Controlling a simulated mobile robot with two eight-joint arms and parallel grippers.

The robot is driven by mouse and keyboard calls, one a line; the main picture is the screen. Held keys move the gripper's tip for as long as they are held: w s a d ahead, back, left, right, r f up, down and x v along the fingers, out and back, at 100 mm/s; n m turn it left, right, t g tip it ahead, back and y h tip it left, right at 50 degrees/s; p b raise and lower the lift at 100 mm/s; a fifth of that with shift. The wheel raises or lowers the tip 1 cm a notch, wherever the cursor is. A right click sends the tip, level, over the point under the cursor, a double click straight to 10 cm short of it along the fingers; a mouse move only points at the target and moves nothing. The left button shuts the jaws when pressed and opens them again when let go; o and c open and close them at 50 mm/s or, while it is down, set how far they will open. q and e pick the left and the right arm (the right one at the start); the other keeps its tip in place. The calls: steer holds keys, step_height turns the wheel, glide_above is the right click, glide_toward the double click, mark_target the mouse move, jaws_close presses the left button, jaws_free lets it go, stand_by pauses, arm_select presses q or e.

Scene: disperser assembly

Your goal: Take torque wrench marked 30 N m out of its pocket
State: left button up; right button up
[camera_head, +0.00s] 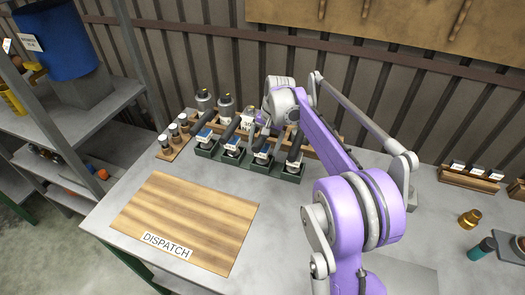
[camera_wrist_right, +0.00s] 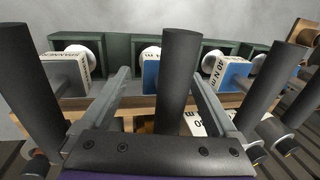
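Several torque wrenches with black handles and blue or grey heads stand in a row of dark green pockets (camera_head: 203,152). My right gripper (camera_wrist_right: 163,95) is open around the black handle of one wrench (camera_wrist_right: 177,62), with one finger on each side and gaps visible. That wrench has a blue head, and its handle hides the number on its label. Beside it in the wrist view is a blue-headed wrench marked 40 N m (camera_wrist_right: 228,72). My left gripper is out of view.
A small wooden block with several bottles (camera_head: 172,146) is at left. The wooden DISPATCH board (camera_head: 190,215) lies empty in front. A brass part (camera_head: 470,218) and a teal-black item (camera_head: 482,248) stand at right.

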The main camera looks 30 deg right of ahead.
jaws_close()
steer(key=shift+r, duration=0.1)
stand_by(0.4)
